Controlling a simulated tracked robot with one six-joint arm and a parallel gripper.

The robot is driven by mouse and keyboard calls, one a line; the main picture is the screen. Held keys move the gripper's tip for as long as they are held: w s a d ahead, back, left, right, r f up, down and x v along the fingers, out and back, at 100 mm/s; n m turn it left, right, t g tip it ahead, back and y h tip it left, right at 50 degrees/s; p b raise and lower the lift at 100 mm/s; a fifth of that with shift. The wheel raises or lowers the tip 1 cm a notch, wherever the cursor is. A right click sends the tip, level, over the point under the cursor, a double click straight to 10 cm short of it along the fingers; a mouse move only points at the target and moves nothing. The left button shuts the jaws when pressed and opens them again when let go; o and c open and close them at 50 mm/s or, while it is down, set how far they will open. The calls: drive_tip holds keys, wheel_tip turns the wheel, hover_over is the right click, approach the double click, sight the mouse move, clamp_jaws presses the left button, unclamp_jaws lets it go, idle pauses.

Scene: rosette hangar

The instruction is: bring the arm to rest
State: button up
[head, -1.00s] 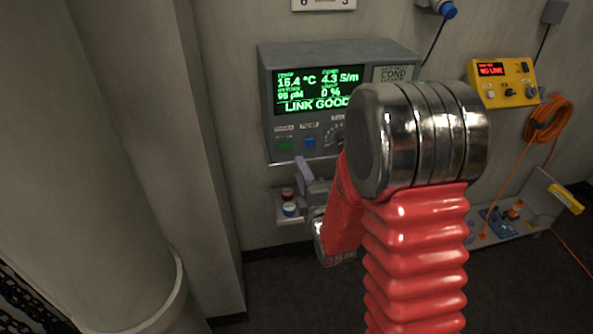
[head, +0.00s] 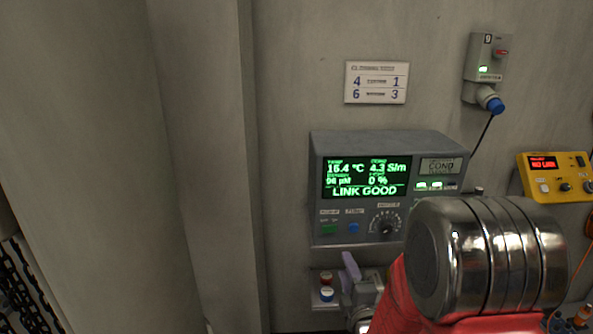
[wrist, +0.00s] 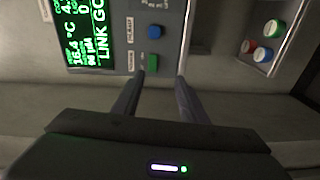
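My gripper (wrist: 160,78) is open in the wrist view, with a clear gap between its two fingers and nothing held. Its fingers point toward the lower edge of the grey COND console (wrist: 172,30), near a green button (wrist: 153,62) and a blue button (wrist: 155,32). In the head view one purple finger of my gripper (head: 350,268) shows just below the console (head: 325,228). The rest of the gripper is partly hidden by my red-sleeved arm. The console's green screen (head: 366,178) reads LINK GOOD.
A small shelf (head: 318,303) with red and white-blue capped items sits below the console. A yellow NO LINK box (head: 555,178) hangs at right. A wall socket (head: 487,65) with a blue plug (head: 496,105) and a sign (head: 376,82) are above. A pillar (head: 200,170) stands left.

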drive_tip(key=s+d+f+m+g, duration=0.1)
drive_tip(key=s+f+m+g, duration=0.3)
drive_tip(key=f, duration=0.6)
drive_tip(key=s+f+m+g+h, duration=0.1)
drive_tip(key=s+f+m+g, duration=0.1)
drive_tip(key=s+m+g, duration=0.45)
drive_tip(key=s+a+r+m+g, duration=0.1)
drive_tip(key=s+r+m, duration=0.6)
drive_tip(key=s+r, duration=1.3)
wheel_tip(320, 180, up, 2)
drive_tip(key=shift+s+a+r, duration=0.15)
drive_tip(key=shift+a+r, duration=0.05)
drive_tip(key=shift+a, duration=0.25)
drive_tip(key=shift+g, duration=0.25)
